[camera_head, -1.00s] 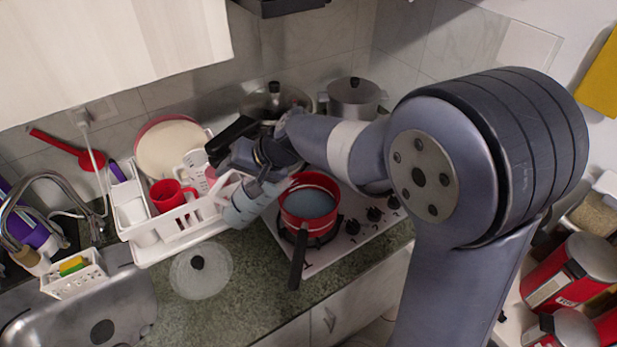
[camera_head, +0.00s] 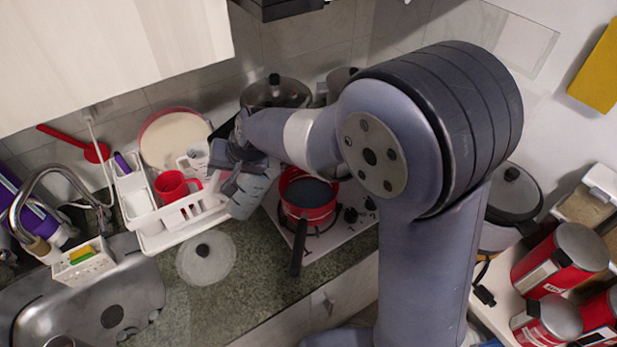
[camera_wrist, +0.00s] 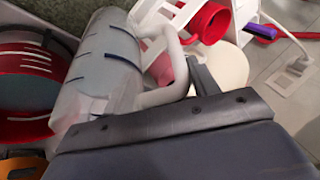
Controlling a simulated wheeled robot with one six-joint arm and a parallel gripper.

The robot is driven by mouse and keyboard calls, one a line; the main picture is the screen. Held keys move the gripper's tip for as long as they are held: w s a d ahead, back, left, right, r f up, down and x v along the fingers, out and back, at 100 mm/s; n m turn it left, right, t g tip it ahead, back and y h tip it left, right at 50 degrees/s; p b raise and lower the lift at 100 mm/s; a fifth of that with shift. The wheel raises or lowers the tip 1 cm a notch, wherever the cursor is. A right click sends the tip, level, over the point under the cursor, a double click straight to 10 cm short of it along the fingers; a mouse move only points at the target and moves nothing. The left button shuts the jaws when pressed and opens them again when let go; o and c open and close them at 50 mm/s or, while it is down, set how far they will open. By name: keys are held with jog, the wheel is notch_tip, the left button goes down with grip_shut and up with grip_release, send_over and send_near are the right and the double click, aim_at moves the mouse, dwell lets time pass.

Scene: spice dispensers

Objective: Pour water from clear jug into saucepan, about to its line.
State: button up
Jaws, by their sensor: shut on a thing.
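My gripper (camera_head: 238,152) is shut on the clear jug (camera_head: 246,190), left of the red saucepan (camera_head: 318,215). The jug is tilted only a little and is apart from the pan in the head view. In the wrist view the jug (camera_wrist: 98,75) shows dark marks on its side, and its pale handle (camera_wrist: 172,78) runs down to my gripper. The saucepan holds a grey-blue liquid surface (camera_head: 312,190); its level against the line cannot be told. The pan also shows at the left of the wrist view (camera_wrist: 30,130). No stream is visible.
The saucepan sits on the stove (camera_head: 345,225). A white dish rack (camera_head: 178,240) with a red mug (camera_head: 172,187) stands left of the jug. A clear lid (camera_head: 207,260) lies on the counter in front. Lidded pots stand behind, and red canisters (camera_head: 560,262) at right.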

aim_at(212, 180)
jog(key=shift+s+a+f+h, duration=0.15)
jog(key=shift+a+f+h, duration=0.1)
jog(key=shift+a+h, duration=0.3)
jog(key=shift+s+a+f+h, duration=0.1)
jog(key=shift+a+f+h, duration=0.1)
jog(key=shift+a+h, duration=0.35)
jog(key=shift+s+a+f+n+t+h, duration=0.2)
jog(key=shift+a+f+n+t+h, duration=0.2)
jog(key=shift+a+f+h, duration=0.6)
jog(key=shift+d+r, duration=0.1)
jog(key=shift+r, duration=2.5)
